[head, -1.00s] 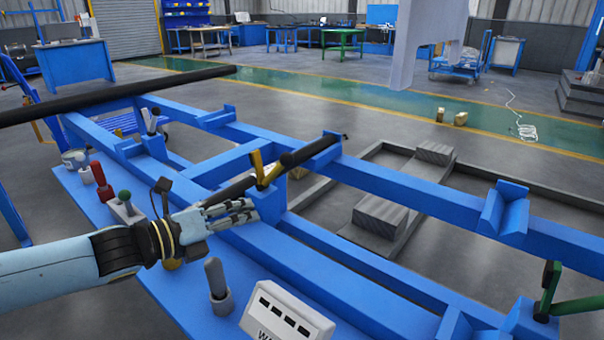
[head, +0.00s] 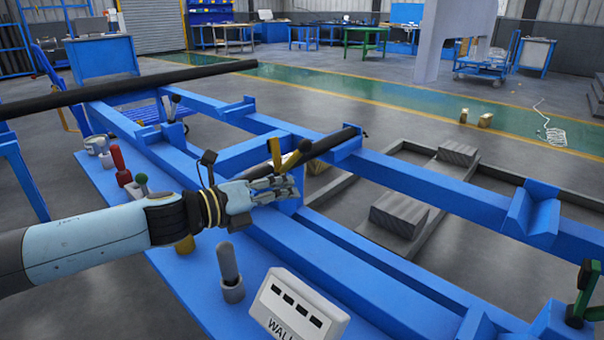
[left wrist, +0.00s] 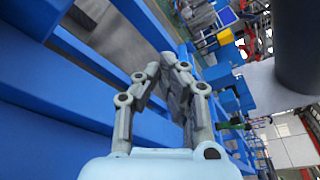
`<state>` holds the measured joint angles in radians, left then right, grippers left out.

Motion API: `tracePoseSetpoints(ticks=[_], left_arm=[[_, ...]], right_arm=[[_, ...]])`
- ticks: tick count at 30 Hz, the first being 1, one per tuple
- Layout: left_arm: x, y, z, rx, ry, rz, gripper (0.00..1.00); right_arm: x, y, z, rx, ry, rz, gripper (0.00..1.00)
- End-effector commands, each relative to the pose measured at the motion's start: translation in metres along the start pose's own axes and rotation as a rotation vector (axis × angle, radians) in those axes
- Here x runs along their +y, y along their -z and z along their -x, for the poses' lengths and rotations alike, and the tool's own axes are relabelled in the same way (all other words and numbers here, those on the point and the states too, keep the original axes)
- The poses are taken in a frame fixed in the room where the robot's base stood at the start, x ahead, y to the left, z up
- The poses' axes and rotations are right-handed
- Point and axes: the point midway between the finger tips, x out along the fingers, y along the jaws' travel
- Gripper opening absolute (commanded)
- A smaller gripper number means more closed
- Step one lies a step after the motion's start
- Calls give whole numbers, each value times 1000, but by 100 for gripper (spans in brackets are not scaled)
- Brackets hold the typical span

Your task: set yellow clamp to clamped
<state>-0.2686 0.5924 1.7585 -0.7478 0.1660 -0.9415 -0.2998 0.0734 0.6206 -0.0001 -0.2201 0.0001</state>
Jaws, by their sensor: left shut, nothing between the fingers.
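The yellow clamp (head: 275,152) is on the blue frame, beside the near end of a short dark bar (head: 333,142). Its yellow lever stands roughly upright. My left gripper (head: 287,187) is just below and in front of the clamp in the head view and hides its lower part. The fingers are shut with nothing between them; I cannot tell whether they touch the clamp. In the left wrist view my left gripper (left wrist: 180,75) shows with its fingers together, and I cannot make out the clamp there. My right gripper is not in view.
A green clamp (head: 586,290) stands at the right. A long dark bar (head: 130,85) crosses the frame at upper left.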

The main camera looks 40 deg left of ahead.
Motion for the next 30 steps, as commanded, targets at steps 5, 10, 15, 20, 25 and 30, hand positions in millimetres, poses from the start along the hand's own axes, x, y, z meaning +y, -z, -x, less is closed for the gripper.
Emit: tracePoseSetpoints(ticks=[5,10,15,20,25,30], left_arm=[[-5,-6,-28,-11,2,5,0],[-2,-8,-58,-4,0,1,0],[0,-30,-62,-3,-1,-2,0],[0,-38,-64,-2,-1,0,0],[0,-40,-64,-2,-1,0,0],[0,-39,-64,-2,-1,1,0]], right_arm=[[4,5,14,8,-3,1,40],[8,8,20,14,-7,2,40],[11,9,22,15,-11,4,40],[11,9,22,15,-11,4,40],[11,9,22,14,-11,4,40],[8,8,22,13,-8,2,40]])
